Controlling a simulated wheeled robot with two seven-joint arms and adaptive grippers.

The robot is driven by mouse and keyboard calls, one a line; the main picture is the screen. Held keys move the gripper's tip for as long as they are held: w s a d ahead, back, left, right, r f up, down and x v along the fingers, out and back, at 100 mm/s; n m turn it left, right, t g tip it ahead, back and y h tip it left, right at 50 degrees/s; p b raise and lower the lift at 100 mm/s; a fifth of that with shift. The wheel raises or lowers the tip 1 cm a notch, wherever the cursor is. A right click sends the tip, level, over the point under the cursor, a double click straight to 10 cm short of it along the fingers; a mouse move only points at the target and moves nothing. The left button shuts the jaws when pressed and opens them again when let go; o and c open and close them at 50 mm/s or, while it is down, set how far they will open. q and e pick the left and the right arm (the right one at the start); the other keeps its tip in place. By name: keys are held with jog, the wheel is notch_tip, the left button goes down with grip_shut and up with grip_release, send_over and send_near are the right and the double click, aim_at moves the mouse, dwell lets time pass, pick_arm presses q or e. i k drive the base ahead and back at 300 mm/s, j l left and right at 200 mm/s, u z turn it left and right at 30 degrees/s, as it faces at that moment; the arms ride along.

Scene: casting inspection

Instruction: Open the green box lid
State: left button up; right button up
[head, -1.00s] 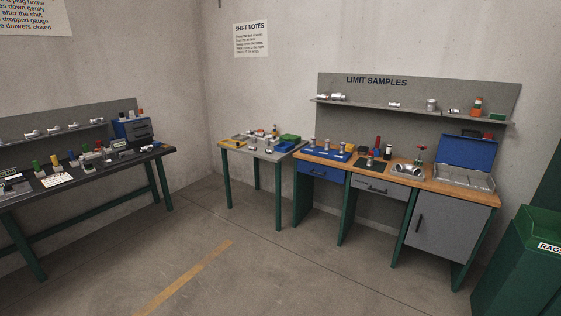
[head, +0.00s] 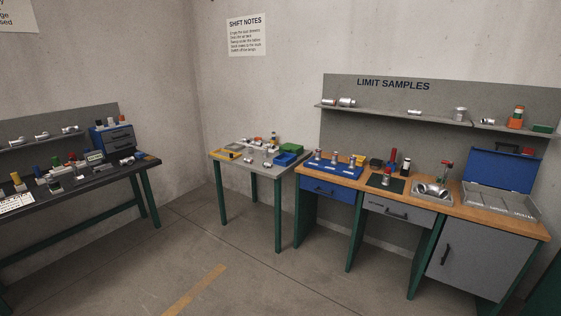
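A small green box-like thing (head: 291,147) is at the back right of the small grey-topped table, behind a blue tray (head: 286,159). Another small green box-like thing (head: 543,128) lies at the right end of the wall shelf. Both are too small to tell a lid or whether one is open, and I cannot tell which is the green box. Neither of my grippers is in view.
The small table (head: 235,164) stands left of the wooden workbench (head: 410,194), which carries an open blue case (head: 499,171). A dark bench (head: 90,181) stands at the left. The floor (head: 200,240) ahead is clear, with a yellow line.

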aim_at(286, 146)
jog(key=i, duration=1.9)
jog(key=i+j+z, duration=0.1)
jog(key=i+z, duration=0.15)
jog(key=i, duration=0.35)
jog(key=i+j+z, duration=0.2)
jog(key=i, duration=0.45)
